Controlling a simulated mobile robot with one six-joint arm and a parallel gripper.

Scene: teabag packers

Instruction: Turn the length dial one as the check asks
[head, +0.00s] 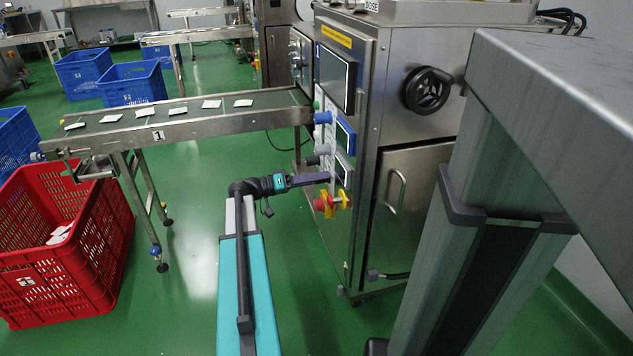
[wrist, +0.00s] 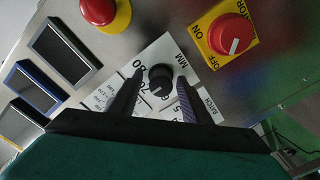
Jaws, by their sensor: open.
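The length dial is a black round knob (wrist: 160,78) on a white scale plate (wrist: 168,50) marked MM, with 70 and 80 readable, in the wrist view. A small pale mark shows at the knob's lower edge; the exact reading is too small to tell. My gripper (wrist: 160,80) is open, with one finger on each side of the knob. I cannot tell whether the fingers touch it. In the head view my gripper (head: 325,177) is at the machine's control panel (head: 328,150) and hides the dial.
A red switch (wrist: 230,35) on a yellow ON/OFF plate and a red button (wrist: 100,10) sit close to the dial. Small screens (wrist: 60,50) are at left. A conveyor (head: 190,125) with several teabags stands left of the machine, above a red crate (head: 110,240).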

